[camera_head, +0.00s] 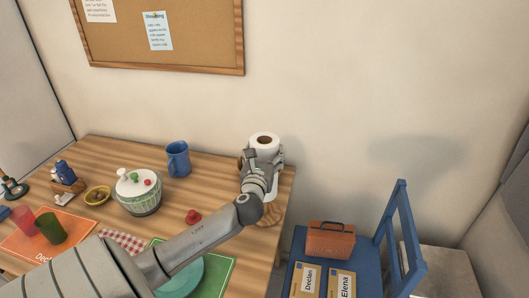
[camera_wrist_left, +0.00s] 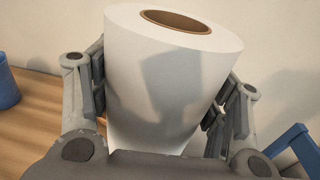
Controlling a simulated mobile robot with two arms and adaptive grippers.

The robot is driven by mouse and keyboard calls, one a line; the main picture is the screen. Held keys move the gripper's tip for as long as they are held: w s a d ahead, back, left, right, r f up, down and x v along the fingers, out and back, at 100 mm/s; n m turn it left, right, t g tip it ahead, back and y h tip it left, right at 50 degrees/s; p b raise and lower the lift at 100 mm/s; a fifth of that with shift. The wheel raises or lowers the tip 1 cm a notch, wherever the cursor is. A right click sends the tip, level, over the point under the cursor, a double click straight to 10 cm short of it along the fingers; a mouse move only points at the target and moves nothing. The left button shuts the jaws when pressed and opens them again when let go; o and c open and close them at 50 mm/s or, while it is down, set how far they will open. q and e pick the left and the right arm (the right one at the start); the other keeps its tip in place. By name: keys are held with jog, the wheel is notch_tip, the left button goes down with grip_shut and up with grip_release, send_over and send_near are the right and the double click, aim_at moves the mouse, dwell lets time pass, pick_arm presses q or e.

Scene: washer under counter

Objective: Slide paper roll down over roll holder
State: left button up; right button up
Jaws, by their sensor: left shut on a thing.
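The white paper roll (camera_head: 264,146) is upright at the back right corner of the table, with its brown core opening facing up. My left gripper (camera_head: 262,160) is shut around its sides. In the left wrist view the roll (camera_wrist_left: 165,80) fills the space between the two fingers of the gripper (camera_wrist_left: 165,100) and tilts slightly. A round wooden piece (camera_head: 271,214), likely the roll holder's base, shows on the table below the roll, partly behind my wrist. No holder rod shows above the roll's top. Whether a rod is inside the core is hidden. My right gripper is not in view.
A red lid-like object (camera_head: 193,216) lies near my forearm. A blue chair (camera_head: 388,240) with an orange toolbox (camera_head: 330,240) stands right of the table. The wall is close behind.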

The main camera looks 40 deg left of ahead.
pick_arm(q)
notch_tip(320, 180, down, 8)
jog(key=b, duration=0.5)
jog(key=shift+f, duration=0.15)
jog(key=o, duration=1.4)
jog(key=v, duration=1.2)
